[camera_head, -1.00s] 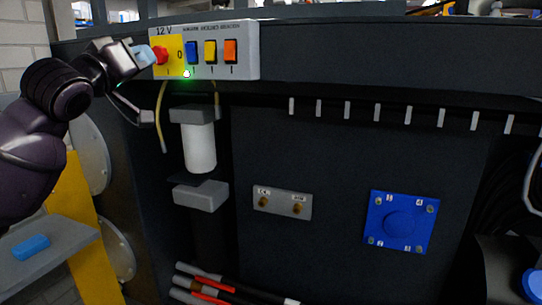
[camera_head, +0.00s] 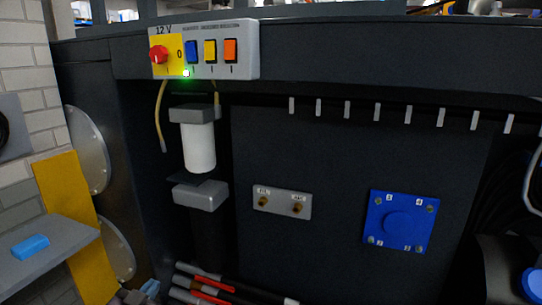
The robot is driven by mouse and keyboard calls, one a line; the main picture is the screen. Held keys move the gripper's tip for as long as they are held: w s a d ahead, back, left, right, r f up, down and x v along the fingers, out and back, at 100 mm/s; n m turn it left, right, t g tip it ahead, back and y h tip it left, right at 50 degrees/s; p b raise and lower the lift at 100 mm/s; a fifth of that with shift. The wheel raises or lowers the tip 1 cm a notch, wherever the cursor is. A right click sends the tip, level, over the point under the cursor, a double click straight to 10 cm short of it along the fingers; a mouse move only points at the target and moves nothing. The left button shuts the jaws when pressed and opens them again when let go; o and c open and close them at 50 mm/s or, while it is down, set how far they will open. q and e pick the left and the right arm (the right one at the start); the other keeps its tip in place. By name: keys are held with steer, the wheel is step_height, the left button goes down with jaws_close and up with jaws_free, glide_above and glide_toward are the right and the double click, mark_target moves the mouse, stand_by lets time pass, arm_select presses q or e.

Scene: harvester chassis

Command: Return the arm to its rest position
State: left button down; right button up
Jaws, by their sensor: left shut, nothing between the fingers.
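My left gripper (camera_head: 150,288) shows only at the bottom edge, left of centre, with its pale blue fingertips in view. It is shut and empty, low beside the cable bundle and well below the switch panel. Most of my left arm is out of the picture. My right gripper is not in view. The grey switch panel (camera_head: 246,50) at upper left carries a red rotary knob (camera_head: 159,55) on a yellow plate. Nothing touches the knob. A green light (camera_head: 186,73) glows at the panel's lower edge.
A white cylinder filter (camera_head: 199,147) hangs below the panel. Black and red cables (camera_head: 208,284) lie at the bottom, close to my left gripper. A grey shelf (camera_head: 50,262) with a blue block (camera_head: 30,246) is at left. A blue plate (camera_head: 402,222) is at right.

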arm_select(q)
steer(key=s+a+f+n+g+y, duration=0.1)
steer(key=s+f+n+g, duration=0.3)
steer(key=s+f, duration=1.6)
steer(key=shift+s+g+y, duration=0.6)
steer(key=shift+s+y, duration=0.2)
steer(key=shift+s, duration=0.25)
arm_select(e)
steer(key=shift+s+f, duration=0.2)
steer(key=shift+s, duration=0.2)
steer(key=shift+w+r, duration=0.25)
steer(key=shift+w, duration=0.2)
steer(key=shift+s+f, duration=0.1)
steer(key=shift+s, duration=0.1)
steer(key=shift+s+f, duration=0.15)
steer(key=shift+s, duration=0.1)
